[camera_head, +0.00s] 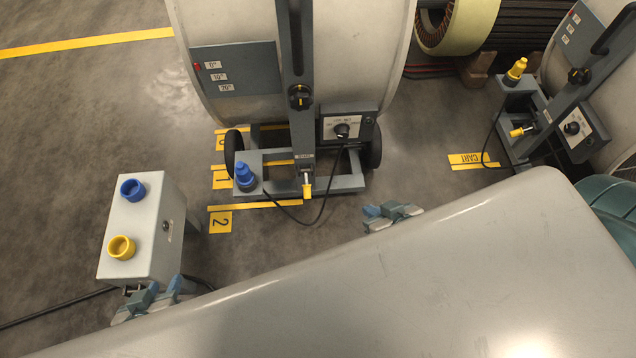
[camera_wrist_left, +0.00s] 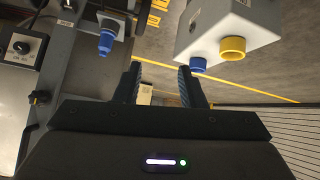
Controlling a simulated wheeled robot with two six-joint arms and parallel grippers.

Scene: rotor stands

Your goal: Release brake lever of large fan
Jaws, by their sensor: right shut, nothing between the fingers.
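The large fan (camera_head: 280,60) is a big pale drum on a wheeled grey stand (camera_head: 335,183) in the centre of the head view. Its brake lever (camera_head: 307,189) has a yellow tip and sits low at the stand's front, below a small label plate. My right gripper (camera_head: 393,212) is shut and empty, to the right of the lever and apart from it. My left gripper (camera_head: 148,300) is at lower left, by the front of a grey socket box. In the left wrist view its fingers (camera_wrist_left: 160,78) are spread with nothing between them.
The grey box (camera_head: 146,225) carries a blue and a yellow socket. A second fan cart (camera_head: 560,110) with yellow parts stands at right. Cables cross the floor. Floor between box and stand is clear.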

